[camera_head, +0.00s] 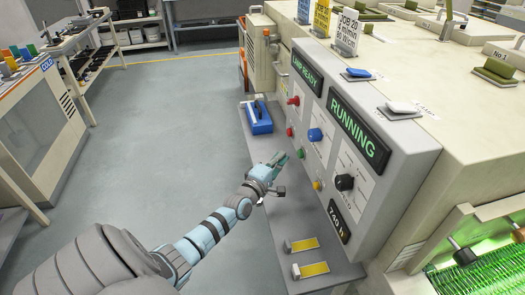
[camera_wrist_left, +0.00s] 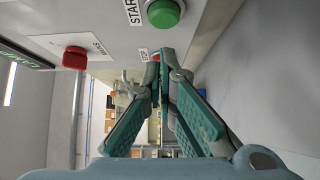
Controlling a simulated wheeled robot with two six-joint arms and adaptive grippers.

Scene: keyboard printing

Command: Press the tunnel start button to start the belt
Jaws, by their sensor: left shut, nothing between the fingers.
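The control panel (camera_head: 362,120) has lit displays reading "LAMP READY" and "RUNNING". A green button (camera_head: 301,153) sits low on its face. In the left wrist view a green button labelled START (camera_wrist_left: 164,13) shows at the top, just above the fingertips. My left gripper (camera_head: 279,160) is close in front of the panel, near the green button. In the left wrist view its teal fingers (camera_wrist_left: 161,58) are closed together at the tips with nothing between them. A red button (camera_wrist_left: 156,56) is partly hidden behind the tips. I see no clear contact with any button. My right gripper is not in view.
The panel also carries a red knob (camera_head: 293,101), a blue knob (camera_head: 316,135), a black knob (camera_head: 344,182) and a yellow button (camera_head: 317,185). A blue box (camera_head: 259,120) rests on the grey shelf below. Green mesh belt (camera_head: 480,274) shows at lower right. The floor at left is clear.

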